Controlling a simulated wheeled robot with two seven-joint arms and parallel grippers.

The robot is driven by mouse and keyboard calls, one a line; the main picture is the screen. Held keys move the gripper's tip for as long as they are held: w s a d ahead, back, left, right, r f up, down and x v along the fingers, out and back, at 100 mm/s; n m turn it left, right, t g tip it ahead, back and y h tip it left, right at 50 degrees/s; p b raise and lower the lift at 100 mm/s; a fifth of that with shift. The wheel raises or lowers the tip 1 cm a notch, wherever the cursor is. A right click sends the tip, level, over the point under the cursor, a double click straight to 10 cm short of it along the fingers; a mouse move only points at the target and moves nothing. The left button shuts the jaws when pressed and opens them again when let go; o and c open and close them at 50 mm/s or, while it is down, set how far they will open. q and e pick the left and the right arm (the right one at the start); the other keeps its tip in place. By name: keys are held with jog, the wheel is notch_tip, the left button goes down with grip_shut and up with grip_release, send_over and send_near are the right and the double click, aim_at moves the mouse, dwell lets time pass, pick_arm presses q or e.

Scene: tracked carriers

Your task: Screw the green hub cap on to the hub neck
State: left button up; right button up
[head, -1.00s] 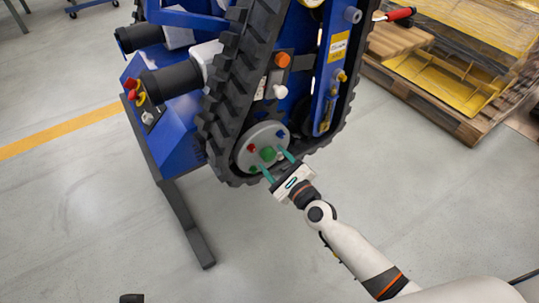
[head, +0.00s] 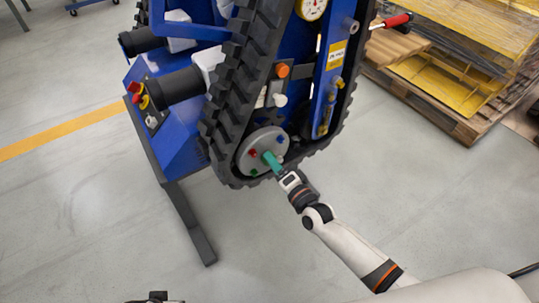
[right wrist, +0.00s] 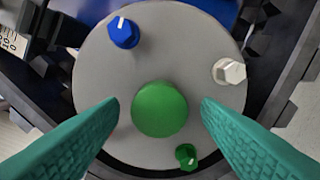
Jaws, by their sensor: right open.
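The green hub cap (right wrist: 160,108) sits at the middle of the grey wheel hub (right wrist: 105,65) and faces the right wrist camera. The hub neck is hidden behind it. My right gripper (right wrist: 160,112) is open, with one teal finger on each side of the cap and a visible gap to each. In the head view the hub (head: 249,158) is at the lower end of the black track, and my right gripper (head: 268,158) reaches it from the lower right. Its fingers overlap there and hide the cap.
Around the cap stand a blue knob (right wrist: 123,33), a white knob (right wrist: 229,72) and a small green knob (right wrist: 186,156). A red knob (head: 253,153) shows in the head view. The track (head: 232,105) surrounds the hub.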

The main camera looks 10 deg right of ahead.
pick_arm(q)
jog(key=s+f+p, duration=0.3)
jog(key=s+f, duration=0.1)
jog(key=f, duration=0.8)
jog(key=shift+a+f+g, duration=0.15)
jog(key=shift+a+g, duration=0.1)
jog(key=shift+g, duration=0.15)
pick_arm(e)
jog(key=n, duration=1.4)
pick_arm(q)
jog(key=shift+s, duration=0.15)
pick_arm(e)
jog(key=c, duration=0.9)
pick_arm(q)
jog(key=shift+s+f, duration=0.1)
jog(key=shift+f, duration=0.1)
pick_arm(e)
jog(key=m, duration=0.9)
jog(key=shift+m, duration=0.3)
